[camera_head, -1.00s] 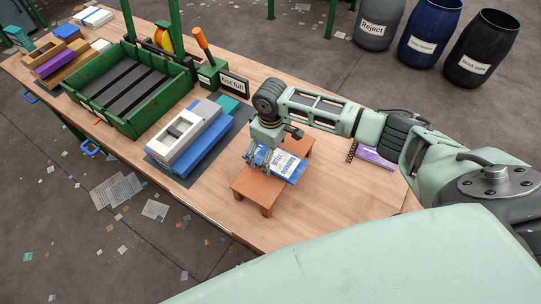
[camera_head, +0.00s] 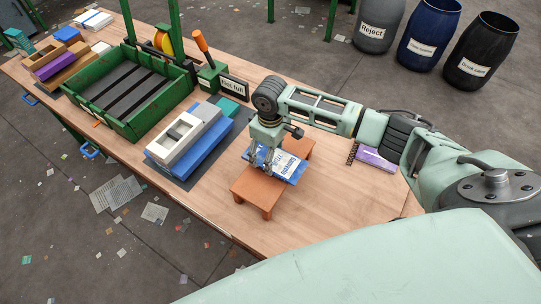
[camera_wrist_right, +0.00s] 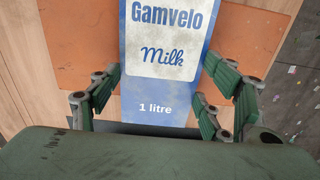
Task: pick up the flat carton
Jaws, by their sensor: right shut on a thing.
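The flat carton (camera_head: 289,166) is blue and white and lies at the orange stand (camera_head: 250,186) on the table. In the right wrist view the carton (camera_wrist_right: 160,80) reads "Gamvelo Milk" and "1 litre". My right gripper (camera_head: 260,168) is over the near left end of the carton, pointing down. In the wrist view the fingers of my right gripper (camera_wrist_right: 162,88) are on both sides of the carton, shut on it. I cannot tell whether the carton is clear of the stand. My left gripper is not in view.
A white and blue block stack (camera_head: 185,140) on a dark mat is left of the stand. A green tray (camera_head: 125,125) and a "Not full" sign (camera_head: 233,87) are behind it. A purple item (camera_head: 375,158) lies right of the stand. Labelled barrels (camera_head: 428,42) stand beyond the table.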

